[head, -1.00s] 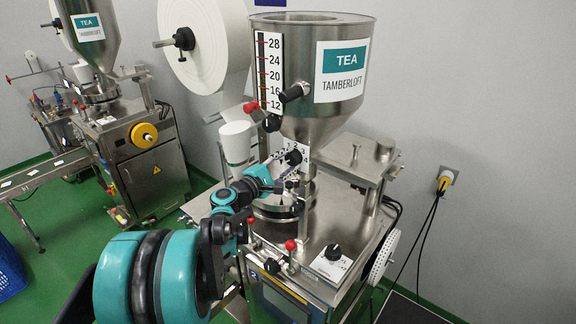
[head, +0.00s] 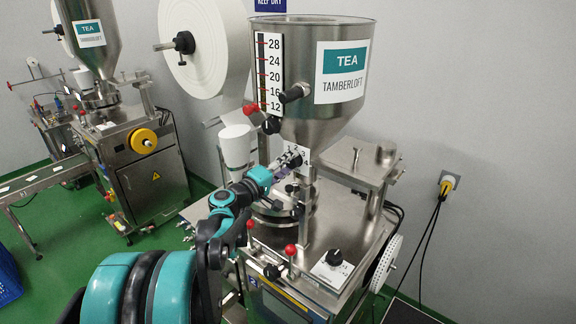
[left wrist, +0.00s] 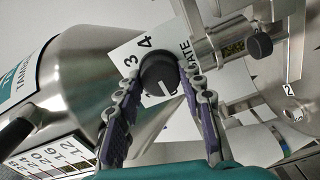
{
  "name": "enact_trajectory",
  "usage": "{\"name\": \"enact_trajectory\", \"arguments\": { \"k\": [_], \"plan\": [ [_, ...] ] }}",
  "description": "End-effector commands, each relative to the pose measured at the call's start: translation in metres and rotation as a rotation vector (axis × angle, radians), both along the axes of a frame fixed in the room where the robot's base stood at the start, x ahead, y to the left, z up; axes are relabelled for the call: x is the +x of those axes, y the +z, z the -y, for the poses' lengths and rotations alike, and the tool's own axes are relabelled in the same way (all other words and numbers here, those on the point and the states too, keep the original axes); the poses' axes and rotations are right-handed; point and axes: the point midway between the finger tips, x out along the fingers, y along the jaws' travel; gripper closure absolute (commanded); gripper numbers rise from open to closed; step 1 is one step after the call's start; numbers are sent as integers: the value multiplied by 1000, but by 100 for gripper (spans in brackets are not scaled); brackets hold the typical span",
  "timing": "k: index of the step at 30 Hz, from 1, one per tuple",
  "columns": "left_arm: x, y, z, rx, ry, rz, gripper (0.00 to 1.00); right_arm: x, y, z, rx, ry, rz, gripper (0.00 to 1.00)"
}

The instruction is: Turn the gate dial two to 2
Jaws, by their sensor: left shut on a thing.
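The gate dial is a round black knob (left wrist: 158,72) with a white pointer line, on a white plate (left wrist: 128,48) marked 3, 4 and GATE in the left wrist view. Its plate also shows in the head view (head: 303,151), below the hopper. My left gripper (left wrist: 158,78) has one purple-padded finger on each side of the knob and is shut on it. The fingers hide part of the plate, and I cannot read which number the pointer marks. In the head view my left gripper (head: 286,163) reaches the dial from the lower left. My right gripper is not in view.
The steel tea hopper (head: 325,85) stands above the dial, with a level scale (head: 269,75) and red pointer. A white cup (head: 236,146) is left of the dial.

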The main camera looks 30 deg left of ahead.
Motion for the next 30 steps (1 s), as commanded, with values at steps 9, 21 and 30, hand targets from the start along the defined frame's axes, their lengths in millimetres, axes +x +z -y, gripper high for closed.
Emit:
{"name": "enact_trajectory", "arguments": {
  "k": [9,21,30],
  "plan": [
    [0,-1,1,26,-2,1,91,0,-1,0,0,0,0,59],
    [0,-1,1,24,-2,1,41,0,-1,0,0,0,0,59],
    [-6,0,0,23,-1,1,41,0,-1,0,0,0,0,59]
  ]
}}
